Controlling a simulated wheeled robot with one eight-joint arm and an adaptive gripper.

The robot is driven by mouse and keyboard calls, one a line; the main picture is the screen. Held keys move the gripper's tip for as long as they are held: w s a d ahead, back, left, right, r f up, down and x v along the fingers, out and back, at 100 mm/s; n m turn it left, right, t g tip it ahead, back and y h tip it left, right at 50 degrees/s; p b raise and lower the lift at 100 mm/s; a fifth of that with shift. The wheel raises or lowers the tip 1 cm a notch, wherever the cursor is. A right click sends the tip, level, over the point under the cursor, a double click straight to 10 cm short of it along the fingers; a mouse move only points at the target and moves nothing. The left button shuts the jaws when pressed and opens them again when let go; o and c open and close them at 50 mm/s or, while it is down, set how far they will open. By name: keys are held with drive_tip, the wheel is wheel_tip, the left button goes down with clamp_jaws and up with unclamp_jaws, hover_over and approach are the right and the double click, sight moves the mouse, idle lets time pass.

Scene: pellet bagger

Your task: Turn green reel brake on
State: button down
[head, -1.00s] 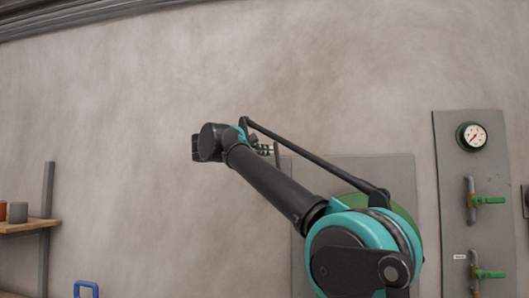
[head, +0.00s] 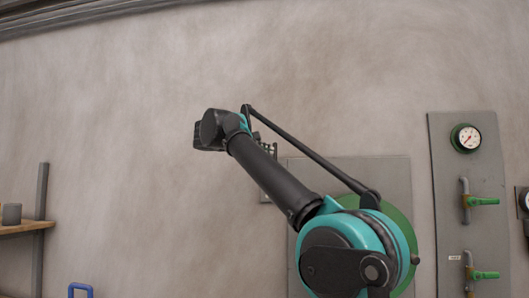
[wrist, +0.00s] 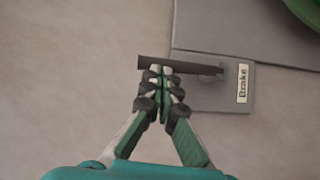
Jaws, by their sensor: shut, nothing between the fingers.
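The brake lever (wrist: 190,66) is a dark bar lying nearly level in the wrist view. Its right end meets a small grey plate (wrist: 210,98) with a white "Brake" label (wrist: 242,84). My gripper (wrist: 160,72) is shut and empty, its fingertips at the lever's left half. The bar crosses in the picture at the tips; I cannot tell whether they touch it. A green reel (wrist: 305,12) shows at the top right corner, and in the head view (head: 402,222) it is partly hidden behind my arm. In the head view my arm mostly hides the lever.
A grey panel (head: 305,170) stands behind the reel. To its right, another panel (head: 480,155) carries a gauge (head: 465,138) and green-handled valves (head: 483,201). A wooden shelf (head: 22,228) is at the far left. The wall left of the arm is bare.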

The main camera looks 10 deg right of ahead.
drive_tip(key=shift+s+d+r+m+g+y, duration=0.1)
drive_tip(key=shift+s+d+m+g+y, duration=0.2)
drive_tip(key=shift+d+m+y, duration=0.55)
drive_tip(key=shift+s+d+r+m+g+y, duration=0.1)
drive_tip(key=shift+s+d+m+g+y, duration=0.15)
drive_tip(key=shift+d+m+y, duration=0.55)
drive_tip(key=shift+d+f, duration=0.1)
drive_tip(key=shift+d, duration=0.15)
